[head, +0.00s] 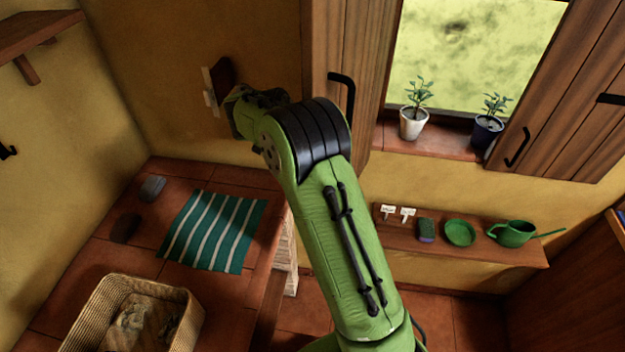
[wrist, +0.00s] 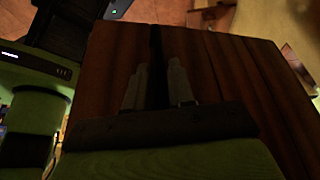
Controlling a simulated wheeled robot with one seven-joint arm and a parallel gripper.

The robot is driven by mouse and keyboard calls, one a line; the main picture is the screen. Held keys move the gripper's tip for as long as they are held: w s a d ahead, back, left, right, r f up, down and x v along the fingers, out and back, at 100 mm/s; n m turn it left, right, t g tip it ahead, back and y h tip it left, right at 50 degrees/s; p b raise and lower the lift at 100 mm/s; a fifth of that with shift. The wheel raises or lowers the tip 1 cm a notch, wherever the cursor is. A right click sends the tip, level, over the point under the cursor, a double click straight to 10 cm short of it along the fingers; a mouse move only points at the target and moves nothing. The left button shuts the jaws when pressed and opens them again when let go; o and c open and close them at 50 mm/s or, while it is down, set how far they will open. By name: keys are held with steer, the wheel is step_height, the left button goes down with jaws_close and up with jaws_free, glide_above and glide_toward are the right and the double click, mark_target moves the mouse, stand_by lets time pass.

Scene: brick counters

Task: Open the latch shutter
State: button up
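A window has wooden plank shutters: a left shutter (head: 370,70) with a black bar handle (head: 346,88), and a right shutter (head: 570,100) with another black handle (head: 518,147). In the head view my bent arm covers part of the left shutter's lower area, and my gripper's fingers are hidden. In the wrist view my gripper (wrist: 157,72) has two grey fingers in front of a dark reddish-brown wooden panel (wrist: 220,80). A black upright bar (wrist: 155,45) shows between the fingers. I cannot tell whether they press on it.
A white-potted plant (head: 413,123) and a blue-potted plant (head: 487,130) stand on the sill. Below is a shelf (head: 470,252) with a green watering can (head: 512,233). A tiled counter (head: 80,262) at left holds a striped cloth (head: 215,232) and a wicker basket (head: 92,318).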

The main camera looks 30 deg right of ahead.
steer(key=shift+o, duration=1.1)
steer(key=p+v, duration=0.7)
steer(key=v, duration=0.8)
steer(key=shift+r, duration=0.3)
steer(key=shift+w+a, duration=0.1)
steer(key=shift+w, duration=0.05)
